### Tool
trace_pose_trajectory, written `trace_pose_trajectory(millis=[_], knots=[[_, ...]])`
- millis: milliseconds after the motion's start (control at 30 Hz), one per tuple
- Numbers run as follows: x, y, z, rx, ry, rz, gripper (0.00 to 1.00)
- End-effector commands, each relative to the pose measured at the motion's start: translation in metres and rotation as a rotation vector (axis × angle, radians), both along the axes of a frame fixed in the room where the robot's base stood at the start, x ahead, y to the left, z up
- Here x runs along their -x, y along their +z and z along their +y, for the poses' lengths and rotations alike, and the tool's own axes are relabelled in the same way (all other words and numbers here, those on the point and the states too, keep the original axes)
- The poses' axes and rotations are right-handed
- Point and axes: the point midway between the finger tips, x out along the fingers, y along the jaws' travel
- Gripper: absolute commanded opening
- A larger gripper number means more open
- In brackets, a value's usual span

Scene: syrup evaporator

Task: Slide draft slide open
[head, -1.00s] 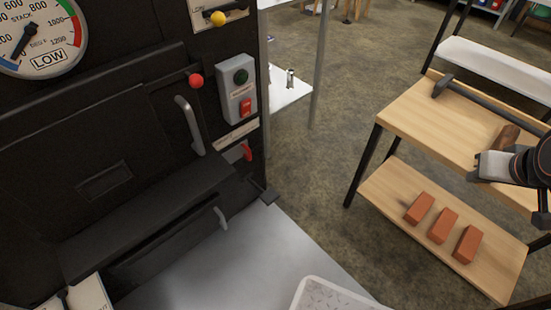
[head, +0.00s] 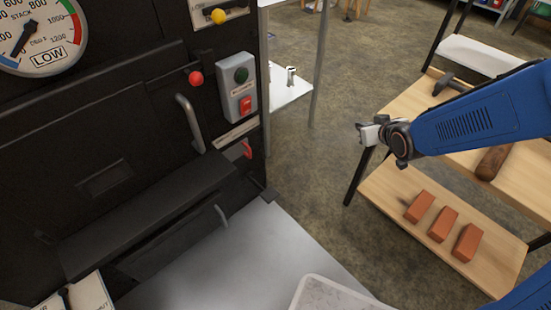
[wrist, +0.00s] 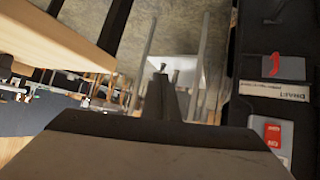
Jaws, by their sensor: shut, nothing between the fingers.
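The draft slide shows a small red handle (head: 241,150) on the lower right of the black front, below a pale label strip (head: 236,133). In the wrist view the red handle (wrist: 273,65) is at the upper right, beside a plate (wrist: 274,90) reading DRAFT. My gripper (head: 362,132) is shut and empty. It hangs in open air to the right of the handle, well apart from it, in front of the wooden shelf cart. In the wrist view my gripper (wrist: 163,85) is in the middle, and the handle lies to its right.
A switch box (head: 238,87) with a red rocker is above the handle. A curved grey door handle (head: 190,124) and a red knob (head: 196,78) are to the left. A wooden cart (head: 440,190) with several bricks stands at right. Open floor lies between.

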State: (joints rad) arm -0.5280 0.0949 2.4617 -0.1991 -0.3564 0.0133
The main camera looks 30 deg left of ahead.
Motion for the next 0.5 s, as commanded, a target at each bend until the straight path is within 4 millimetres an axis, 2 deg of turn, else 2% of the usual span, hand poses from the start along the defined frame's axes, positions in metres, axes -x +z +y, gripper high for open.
trace_pose_trajectory(millis=[33, 267, 500], knots=[[0.001, -0.012, 0.019, -0.010, 0.033, -0.007, 0.00], [0.013, -0.052, 0.094, -0.079, 0.168, -0.058, 0.00], [0.044, -0.096, 0.166, -0.167, 0.308, -0.094, 0.00]])
